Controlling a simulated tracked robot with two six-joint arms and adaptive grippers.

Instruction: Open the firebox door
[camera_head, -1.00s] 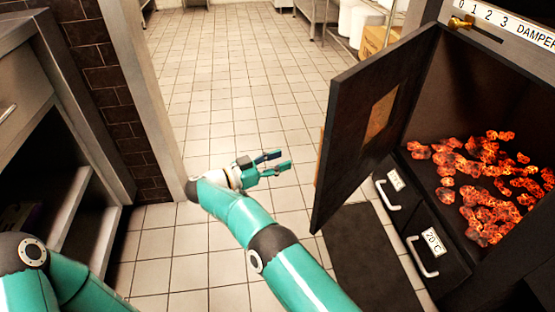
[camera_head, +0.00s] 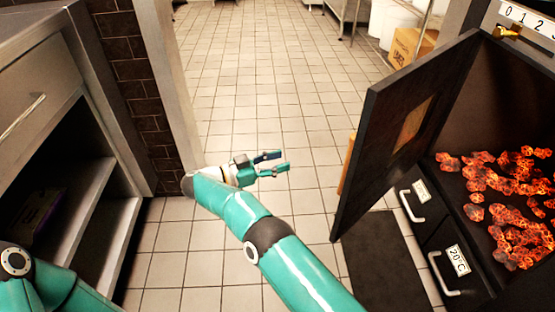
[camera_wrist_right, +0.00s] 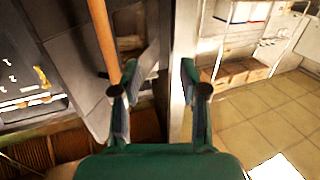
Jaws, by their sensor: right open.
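The firebox door (camera_head: 385,135) is a dark panel that stands swung open on the right of the head view. Behind it the firebox (camera_head: 480,105) shows glowing coals (camera_head: 505,205) inside. My right gripper (camera_head: 281,162) is open and empty, to the left of the door and apart from it. In the right wrist view its two fingers (camera_wrist_right: 160,88) are spread, with a dark upright edge behind them. My left arm shows at the lower left of the head view, but its gripper is out of the picture.
Two drawers with pale handles (camera_head: 412,205) sit below the firebox, one labelled 20°C. A dark mat (camera_head: 385,262) lies on the tiled floor (camera_head: 265,90). An open cabinet with shelves (camera_head: 85,200) stands at left. A cardboard box (camera_head: 412,45) is behind the door.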

